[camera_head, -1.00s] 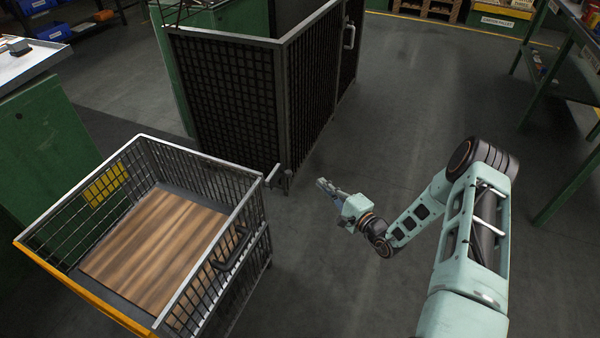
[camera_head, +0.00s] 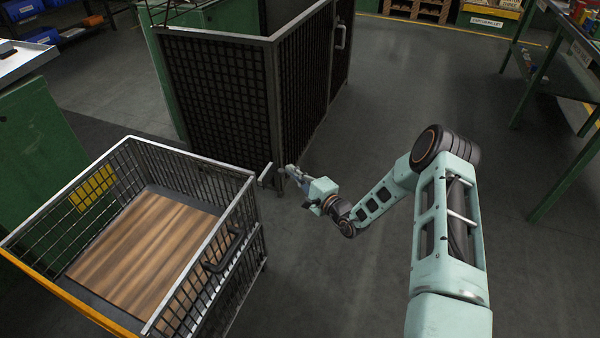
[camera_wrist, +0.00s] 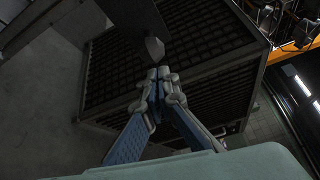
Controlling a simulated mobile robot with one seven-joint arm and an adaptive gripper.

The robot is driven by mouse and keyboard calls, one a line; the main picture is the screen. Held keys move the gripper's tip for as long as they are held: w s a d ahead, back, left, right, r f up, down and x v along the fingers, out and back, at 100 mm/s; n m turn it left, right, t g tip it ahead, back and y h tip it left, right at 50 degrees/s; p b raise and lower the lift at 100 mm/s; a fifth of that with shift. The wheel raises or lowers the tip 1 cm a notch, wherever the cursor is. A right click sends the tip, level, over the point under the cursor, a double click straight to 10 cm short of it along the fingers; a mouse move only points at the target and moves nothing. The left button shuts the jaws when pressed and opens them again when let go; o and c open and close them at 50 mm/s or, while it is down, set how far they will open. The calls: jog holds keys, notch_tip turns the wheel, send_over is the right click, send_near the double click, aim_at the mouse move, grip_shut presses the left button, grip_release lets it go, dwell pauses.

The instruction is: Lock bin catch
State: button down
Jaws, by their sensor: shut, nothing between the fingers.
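The bin (camera_head: 189,273) is a wire-mesh cage with a wooden floor and an orange front rim, at the left of the head view. A small pale metal catch (camera_head: 265,173) sticks out at its far right corner. My gripper (camera_head: 290,171) is shut and empty just right of the catch, with a small gap seeming to lie between them. In the wrist view the shut fingertips (camera_wrist: 160,74) lie just below the tip of a dark grey plate-like part (camera_wrist: 154,47); I cannot tell whether this is the catch or whether they touch.
A dark mesh enclosure (camera_head: 225,95) stands close behind the catch and my gripper. A black handle (camera_head: 222,250) is on the bin's right side. A green workbench (camera_head: 555,110) stands at the far right. The floor (camera_head: 410,90) between is clear.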

jog(key=shift+s+a+r, duration=0.1)
jog(key=shift+s+a, duration=0.1)
jog(key=shift+s, duration=0.2)
jog(key=s+p, duration=0.1)
jog(key=s+a+p, duration=0.1)
jog(key=s, duration=0.1)
jog(key=s+a, duration=0.1)
jog(key=s, duration=0.1)
jog(key=shift+s+p, duration=0.2)
jog(key=shift+p, duration=0.2)
